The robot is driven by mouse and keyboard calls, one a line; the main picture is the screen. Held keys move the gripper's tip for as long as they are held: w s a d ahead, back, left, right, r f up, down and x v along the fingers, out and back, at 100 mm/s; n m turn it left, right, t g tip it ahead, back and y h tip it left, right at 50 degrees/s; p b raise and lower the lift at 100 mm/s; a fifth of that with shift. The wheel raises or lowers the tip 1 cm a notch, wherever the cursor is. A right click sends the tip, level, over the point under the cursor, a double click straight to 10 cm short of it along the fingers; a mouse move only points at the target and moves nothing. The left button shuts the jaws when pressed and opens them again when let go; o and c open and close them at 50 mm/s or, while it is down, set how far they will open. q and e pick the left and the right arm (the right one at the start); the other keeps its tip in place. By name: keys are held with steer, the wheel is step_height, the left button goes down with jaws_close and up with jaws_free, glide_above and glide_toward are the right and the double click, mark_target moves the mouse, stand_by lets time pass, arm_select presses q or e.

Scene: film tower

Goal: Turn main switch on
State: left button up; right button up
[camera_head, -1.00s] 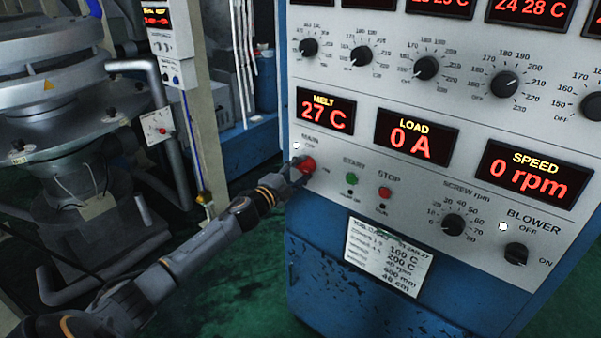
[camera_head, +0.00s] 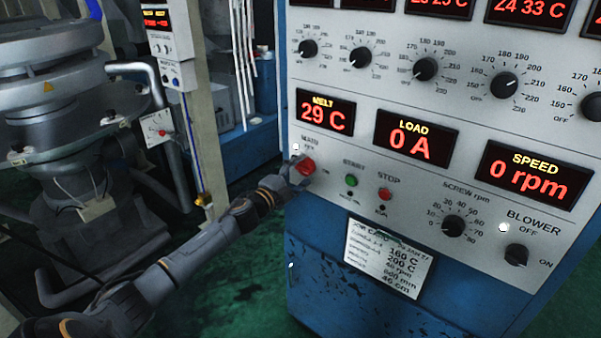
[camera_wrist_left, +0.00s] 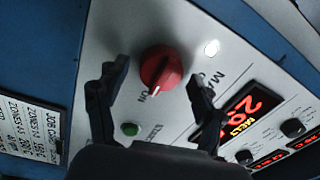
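The main switch is a round red knob (camera_head: 306,166) at the left edge of the panel, below the MELT display. In the left wrist view the knob (camera_wrist_left: 162,72) has a white pointer mark turned toward the ON label. My left gripper (camera_head: 292,178) is at the knob's lower left. In the wrist view its two fingers (camera_wrist_left: 157,76) are spread on either side of the knob, with visible gaps, and hold nothing. A white lamp (camera_wrist_left: 211,47) near the MAIN label is lit. My right gripper is not in view.
The panel (camera_head: 340,205) carries lit displays, with MELT (camera_head: 325,112) at 29 C. A green START button (camera_head: 351,181) and red STOP button (camera_head: 385,194) sit right of the switch. A job card (camera_head: 388,257) hangs below. Pipes and machinery stand at left.

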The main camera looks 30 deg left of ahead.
arm_select(q)
steer(key=s+a, duration=0.1)
steer(key=s, duration=1.1)
steer(key=shift+f, duration=0.3)
